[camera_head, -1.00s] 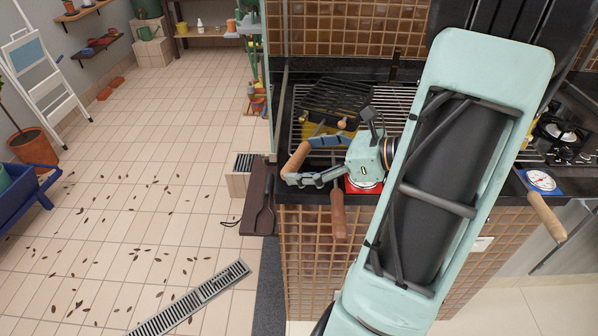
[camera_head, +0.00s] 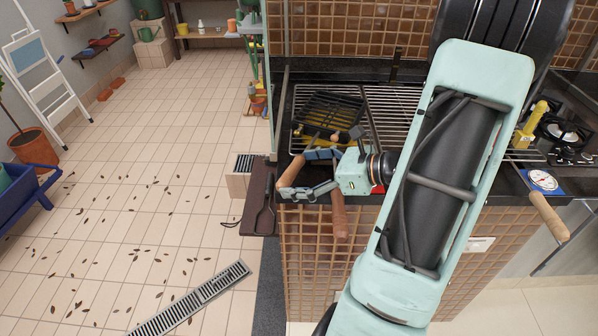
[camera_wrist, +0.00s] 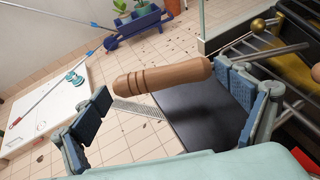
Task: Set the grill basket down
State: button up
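The grill basket (camera_head: 328,106) is a dark wire basket with yellow pieces showing in it. In the head view it rests on the left part of the grill grate (camera_head: 378,100), as far as I can tell. Its wooden handle (camera_head: 291,171) points toward the front left edge. My gripper (camera_head: 309,173) is at this handle with its fingers spread wide. In the wrist view the handle (camera_wrist: 165,77) lies across the gap between the fingers. One end is close to the right finger; the left finger is apart from it. Part of the basket shows at the right edge.
A dark board (camera_head: 257,200) with a black utensil lies left of the counter. A second wooden handle (camera_head: 338,214) juts over the counter front. A round dial gauge (camera_head: 542,180) and a yellow object (camera_head: 531,126) are at the right. The grate's middle is clear.

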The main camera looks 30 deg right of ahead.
jog(key=shift+o, duration=0.4)
jog(key=shift+s+d+r, duration=0.1)
jog(key=shift+r, duration=0.1)
jog(key=v, duration=1.1)
jog(key=shift+s+d+r, duration=0.1)
jog(key=shift+s+d, duration=0.05)
jog(key=shift+s, duration=0.2)
jog(key=shift+w, duration=0.1)
